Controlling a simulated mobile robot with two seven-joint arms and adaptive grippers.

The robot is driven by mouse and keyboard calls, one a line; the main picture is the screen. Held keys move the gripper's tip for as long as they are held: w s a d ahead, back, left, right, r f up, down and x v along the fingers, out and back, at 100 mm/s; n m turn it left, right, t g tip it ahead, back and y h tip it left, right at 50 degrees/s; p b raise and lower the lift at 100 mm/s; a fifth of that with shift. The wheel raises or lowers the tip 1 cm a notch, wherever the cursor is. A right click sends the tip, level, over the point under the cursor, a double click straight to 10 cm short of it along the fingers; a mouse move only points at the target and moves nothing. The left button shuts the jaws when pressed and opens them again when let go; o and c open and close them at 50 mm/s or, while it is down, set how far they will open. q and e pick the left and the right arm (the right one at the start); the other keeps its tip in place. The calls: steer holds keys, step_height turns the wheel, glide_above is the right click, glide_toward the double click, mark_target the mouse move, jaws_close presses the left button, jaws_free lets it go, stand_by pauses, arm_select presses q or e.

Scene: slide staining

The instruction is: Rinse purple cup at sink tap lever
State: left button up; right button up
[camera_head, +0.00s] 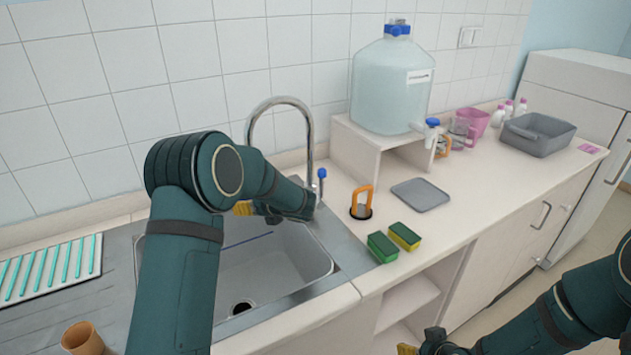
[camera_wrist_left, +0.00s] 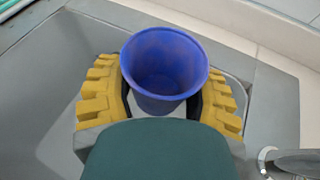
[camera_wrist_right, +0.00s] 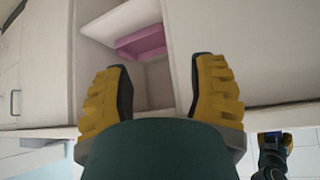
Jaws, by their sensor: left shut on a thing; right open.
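The purple cup (camera_wrist_left: 165,68) looks blue-violet in the left wrist view, with its open rim facing that camera. My left gripper (camera_wrist_left: 163,90) is shut around it, one yellow finger on each side. In the head view my left gripper (camera_head: 255,209) is over the sink basin (camera_head: 285,258), and my arm hides the cup. The curved metal tap (camera_head: 309,130) rises behind the basin. The blue-topped tap lever (camera_head: 322,174) stands just right of the tap, close to my left wrist. My right gripper (camera_wrist_right: 163,88) is open and empty, low in front of the cabinet; it shows partly in the head view (camera_head: 420,345).
Green-and-yellow sponges (camera_head: 383,247), an orange-handled item (camera_head: 361,203) and a grey tray (camera_head: 420,194) lie right of the sink. A large water jug (camera_head: 390,90) stands on a raised shelf (camera_head: 370,146). A brown cup (camera_head: 84,338) and a rack (camera_head: 50,270) are at left.

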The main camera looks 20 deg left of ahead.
mark_target(323, 180)
steer(key=w+a+r+n+t+y, duration=0.1)
steer(key=w+a+r+n+t, duration=0.1)
steer(key=w+a+r+n, duration=0.25)
steer(key=w+a+r+n+t+y, duration=0.1)
steer(key=w+r+n+t+y, duration=0.1)
steer(key=w+r+n, duration=0.4)
steer(key=w+a+r+m, duration=0.1)
steer(key=a+r, duration=0.1)
steer(key=a, duration=0.1)
steer(key=w+a+r+m+t+y, duration=0.1)
steer(key=a+r+m, duration=0.1)
steer(key=a, duration=0.1)
steer(key=w+a+r+m+t, duration=0.1)
steer(key=a+r+m, duration=0.1)
steer(key=a, duration=0.2)
steer(key=shift+w+y, duration=0.3)
steer(key=shift+w, duration=0.05)
steer(key=w+a+r+m+t+y, duration=0.2)
steer(key=a+r+m, duration=0.3)
steer(key=a, duration=0.5)
steer(key=shift+n, duration=0.35)
steer(key=x, duration=1.1)
steer(key=shift+w+a+r, duration=0.25)
steer(key=shift+w+r, duration=0.05)
steer(key=shift+w, duration=0.05)
jaws_close()
